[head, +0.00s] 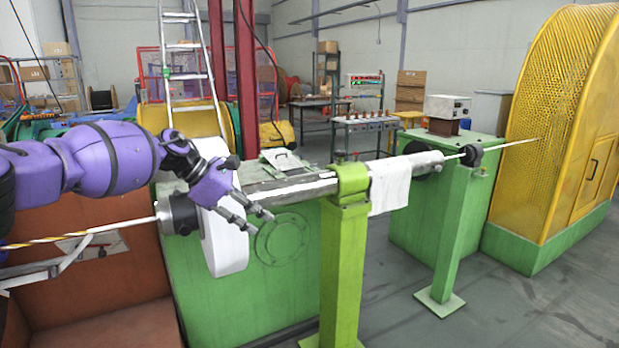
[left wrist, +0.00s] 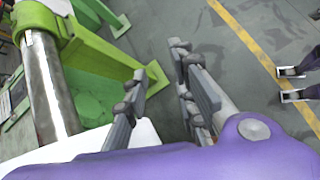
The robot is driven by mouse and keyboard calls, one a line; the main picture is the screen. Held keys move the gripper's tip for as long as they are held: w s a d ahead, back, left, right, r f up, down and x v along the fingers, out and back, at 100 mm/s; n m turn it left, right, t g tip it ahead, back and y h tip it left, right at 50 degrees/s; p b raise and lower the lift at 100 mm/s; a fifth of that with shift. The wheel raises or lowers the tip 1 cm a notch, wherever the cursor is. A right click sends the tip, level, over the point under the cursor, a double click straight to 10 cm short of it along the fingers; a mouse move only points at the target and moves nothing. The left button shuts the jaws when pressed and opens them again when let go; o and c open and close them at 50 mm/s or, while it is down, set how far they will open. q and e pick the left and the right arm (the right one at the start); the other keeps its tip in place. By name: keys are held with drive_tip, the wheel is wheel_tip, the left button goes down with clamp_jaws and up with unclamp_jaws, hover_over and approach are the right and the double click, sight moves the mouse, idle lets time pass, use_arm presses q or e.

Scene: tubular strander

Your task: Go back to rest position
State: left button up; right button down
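My left arm, purple, reaches in from the left in the head view. My left gripper (head: 260,222) is open and empty, its grey fingers pointing right and down in front of the green machine body (head: 285,243). It hangs just right of a white disc-like part (head: 222,245). My right gripper does not show in the head view.
A metal tube (head: 295,188) runs along the machine through a green post clamp (head: 352,180). A white cloth (head: 389,185) hangs over it. A striped rod (head: 80,237) enters from the left. A yellow mesh guard (head: 555,120) stands at right. Grey floor (head: 520,315) is clear at lower right.

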use_arm(q)
drive_tip(key=s+d+f+n+t+h, duration=0.2)
drive_tip(key=s+d+f+n, duration=0.2)
drive_tip(key=d+f+n, duration=0.3)
drive_tip(key=s+d+f+n+t+h, duration=0.2)
drive_tip(key=s+d+f+n, duration=0.2)
drive_tip(key=d+n, duration=0.55)
drive_tip(key=s+d+f+n+t+h, duration=0.2)
drive_tip(key=s+d+f+n+h, duration=0.15)
drive_tip(key=d+f+n, duration=0.45)
drive_tip(key=s+a+f+n+t+y, duration=0.2)
drive_tip(key=s+a+f+n+y, duration=0.3)
drive_tip(key=s+a+f+n, duration=0.45)
drive_tip(key=s+a+f+n+t+y, duration=0.2)
drive_tip(key=s+a+f+n+y, duration=0.5)
drive_tip(key=n, duration=0.6)
drive_tip(key=s+a+f+n+g+y, duration=0.1)
drive_tip(key=s+a+f, duration=0.3)
drive_tip(key=s, duration=0.4)
drive_tip(key=s+a+f+n+g+y, duration=0.1)
drive_tip(key=s+a+f+n+g, duration=0.1)
drive_tip(key=s, duration=0.6)
drive_tip(key=s+a+f+n+g+y, duration=0.1)
drive_tip(key=s+a+f+n, duration=0.1)
drive_tip(key=s+a+f, duration=0.4)
drive_tip(key=shift+s+a+f+n, duration=0.2)
drive_tip(key=shift+s+a+n, duration=0.2)
drive_tip(key=shift+s+a, duration=0.6)
